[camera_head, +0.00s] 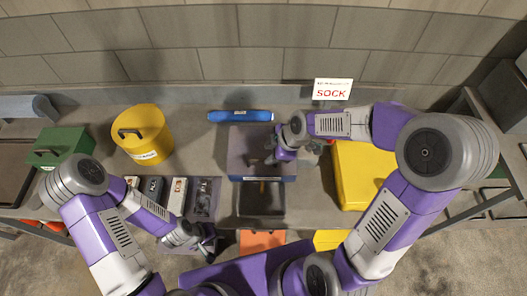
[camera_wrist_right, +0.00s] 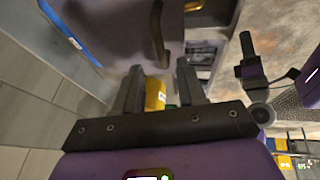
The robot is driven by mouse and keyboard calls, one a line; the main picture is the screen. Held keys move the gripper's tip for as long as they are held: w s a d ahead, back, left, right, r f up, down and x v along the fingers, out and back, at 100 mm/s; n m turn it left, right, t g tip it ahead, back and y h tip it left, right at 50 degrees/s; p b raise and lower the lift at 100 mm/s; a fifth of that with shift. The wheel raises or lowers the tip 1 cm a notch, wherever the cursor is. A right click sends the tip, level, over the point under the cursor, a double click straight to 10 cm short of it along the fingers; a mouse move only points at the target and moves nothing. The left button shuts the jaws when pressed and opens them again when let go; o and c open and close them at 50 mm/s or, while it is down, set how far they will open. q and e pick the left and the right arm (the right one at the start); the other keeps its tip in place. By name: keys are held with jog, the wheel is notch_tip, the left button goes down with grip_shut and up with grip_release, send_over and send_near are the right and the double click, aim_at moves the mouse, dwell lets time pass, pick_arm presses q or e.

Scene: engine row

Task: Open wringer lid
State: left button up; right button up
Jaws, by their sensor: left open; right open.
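The wringer appears to be the grey box (camera_head: 246,150) with a blue strip along its front edge, in the middle of the bench. Its flat grey panel also shows at the top of the right wrist view (camera_wrist_right: 120,25), with a dark bar handle (camera_wrist_right: 158,38). I cannot tell how far the lid is raised. My right gripper (camera_head: 277,156) is open and empty over the right side of the box. In the right wrist view its fingers (camera_wrist_right: 161,85) are apart, short of the handle. My left gripper (camera_head: 208,240) is open near the bench's front edge, away from the box.
A dark open tray (camera_head: 260,202) lies in front of the box and a blue roll (camera_head: 240,115) behind it. A yellow bucket (camera_head: 142,130) and green box (camera_head: 62,145) stand left. A large yellow box (camera_head: 362,175) stands right. A SOCK sign (camera_head: 332,89) is behind.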

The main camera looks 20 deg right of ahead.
aim_at(262, 160)
jog(key=x, duration=0.5)
jog(key=shift+s+f, duration=0.1)
grip_shut()
